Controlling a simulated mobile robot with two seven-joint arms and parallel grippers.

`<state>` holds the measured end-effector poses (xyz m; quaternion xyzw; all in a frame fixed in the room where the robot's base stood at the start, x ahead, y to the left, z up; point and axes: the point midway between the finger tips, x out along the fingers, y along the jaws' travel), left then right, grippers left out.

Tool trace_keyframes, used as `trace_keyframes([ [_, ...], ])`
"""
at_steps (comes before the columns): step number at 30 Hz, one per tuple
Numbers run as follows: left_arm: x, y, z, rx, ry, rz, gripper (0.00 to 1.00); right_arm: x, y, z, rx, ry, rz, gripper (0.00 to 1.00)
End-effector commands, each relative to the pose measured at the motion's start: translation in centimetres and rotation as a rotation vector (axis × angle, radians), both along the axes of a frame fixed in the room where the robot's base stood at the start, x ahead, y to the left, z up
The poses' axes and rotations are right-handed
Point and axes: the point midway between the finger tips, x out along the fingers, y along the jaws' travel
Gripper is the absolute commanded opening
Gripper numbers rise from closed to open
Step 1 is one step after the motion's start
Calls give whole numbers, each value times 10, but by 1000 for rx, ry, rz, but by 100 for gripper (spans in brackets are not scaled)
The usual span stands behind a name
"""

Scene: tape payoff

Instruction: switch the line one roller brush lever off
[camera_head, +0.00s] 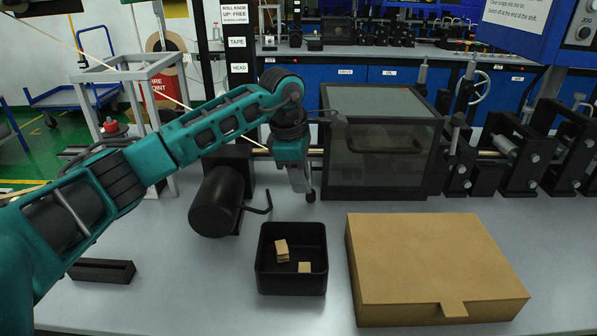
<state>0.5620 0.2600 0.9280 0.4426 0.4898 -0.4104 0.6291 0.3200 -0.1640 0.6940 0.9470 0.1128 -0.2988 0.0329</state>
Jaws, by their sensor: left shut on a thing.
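My left gripper (307,190) points down at the left side of the dark, clear-sided box (378,160) on the line. It is shut on a slim dark part with a rounded lower end (310,197), which looks like the roller brush lever. Most of that part is hidden by the gripper, so its on or off position cannot be told. A bent black rod (262,207) sticks out beside the black motor cylinder (216,202), left of and apart from the gripper. My right gripper is not in view.
A black bin (291,287) with several small cardboard pieces stands in front of the gripper. A closed cardboard box (425,262) lies right of it. Black roller stands (510,150) line the right.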

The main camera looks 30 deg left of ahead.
Motion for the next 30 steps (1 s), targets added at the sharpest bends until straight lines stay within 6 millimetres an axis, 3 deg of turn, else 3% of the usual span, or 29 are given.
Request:
trace_keyframes([
  [2,1,0,1,2,-5,-1,0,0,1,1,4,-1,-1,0],
  [3,1,0,1,2,-5,-1,30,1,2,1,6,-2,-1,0],
  [6,1,0,1,0,-4,-2,38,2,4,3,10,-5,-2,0],
  [13,0,0,2,-1,-4,-1,38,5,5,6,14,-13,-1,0],
  [17,-1,1,12,-1,-7,-1,38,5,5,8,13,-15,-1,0],
  [30,-18,8,100,0,-7,0,38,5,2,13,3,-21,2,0],
])
